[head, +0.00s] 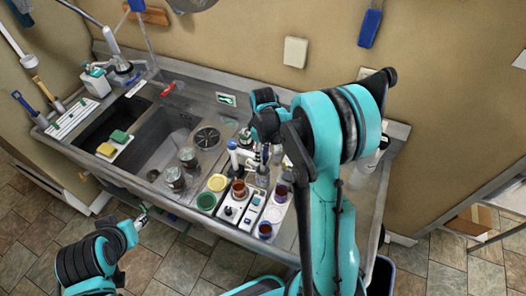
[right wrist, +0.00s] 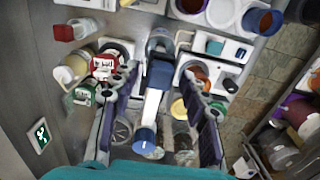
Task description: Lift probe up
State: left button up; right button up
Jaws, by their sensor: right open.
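What looks like the probe, a white body with a blue end (right wrist: 151,108), lies between the two fingers of my right gripper (right wrist: 160,78) in the right wrist view. The fingers stand apart on either side of it, and I cannot tell whether either touches it. In the head view my right gripper (head: 262,151) is over the counter, just right of a white and blue upright part (head: 233,150); my arm hides much of this area. My left gripper (head: 143,218) is low in front of the counter, too small to tell its state.
A white tray (head: 228,213) holds an amber jar (head: 238,188) and small devices. Near it are a yellow lid (head: 217,182), a green lid (head: 206,201), dark red jars (head: 265,229) and glass jars (head: 188,156). The sink (head: 152,150) is to the left. The space is crowded.

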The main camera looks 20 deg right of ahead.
grip_shut()
notch_tip(320, 180, up, 6)
jog(key=shift+p, duration=1.15)
jog(key=shift+w+d, duration=0.1)
grip_release()
notch_tip(320, 180, up, 12)
